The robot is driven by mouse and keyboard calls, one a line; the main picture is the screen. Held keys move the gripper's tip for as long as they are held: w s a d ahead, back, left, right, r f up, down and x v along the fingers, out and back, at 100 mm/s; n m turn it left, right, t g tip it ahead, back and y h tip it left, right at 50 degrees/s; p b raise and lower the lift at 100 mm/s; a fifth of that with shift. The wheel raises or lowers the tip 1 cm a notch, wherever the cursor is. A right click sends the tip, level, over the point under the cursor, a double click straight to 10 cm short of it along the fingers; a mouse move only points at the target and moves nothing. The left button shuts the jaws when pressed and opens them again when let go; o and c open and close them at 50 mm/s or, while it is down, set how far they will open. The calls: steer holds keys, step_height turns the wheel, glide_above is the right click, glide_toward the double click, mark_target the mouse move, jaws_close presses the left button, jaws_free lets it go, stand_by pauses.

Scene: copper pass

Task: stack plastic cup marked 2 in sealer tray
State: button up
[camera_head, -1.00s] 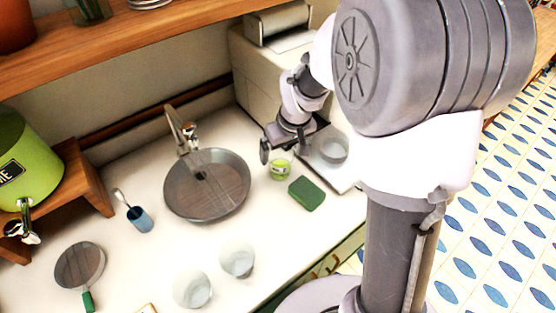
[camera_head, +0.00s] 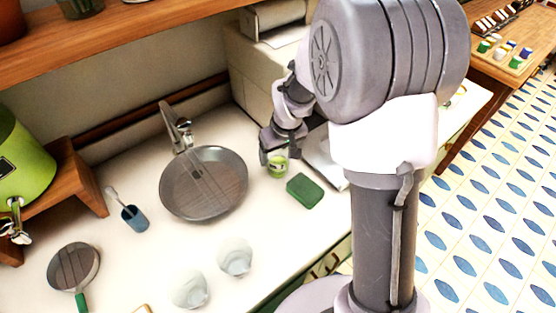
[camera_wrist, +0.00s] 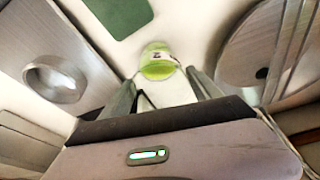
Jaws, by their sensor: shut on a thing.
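My gripper (camera_wrist: 165,88) is shut on a small green-and-white plastic cup (camera_wrist: 158,62) with a dark mark on its side, seemingly a 2. In the head view the cup (camera_head: 277,167) is upright at the gripper, close to the counter; whether it touches the counter is unclear. The sealer tray appears to be the grey metal plate (camera_wrist: 85,60) at left in the wrist view, with a round, ring-like clear cup (camera_wrist: 55,80) on it. In the head view my arm hides most of this plate (camera_head: 322,165), including the clear cup.
A green sponge (camera_head: 304,190) lies just right of the held cup. A round grey basin (camera_head: 203,184) with a tap is to its left. Two clear cups (camera_head: 236,257) stand nearer the front edge. A blue cup (camera_head: 135,218) and a green-handled pan are further left.

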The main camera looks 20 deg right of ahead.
steer(key=s+r+p, duration=0.1)
steer(key=s+r, duration=0.1)
steer(key=s, duration=0.6)
steer(key=s+r+p, duration=0.1)
steer(key=s+r, duration=0.2)
steer(key=s, duration=0.5)
steer(key=shift+a, duration=0.15)
stand_by(0.3)
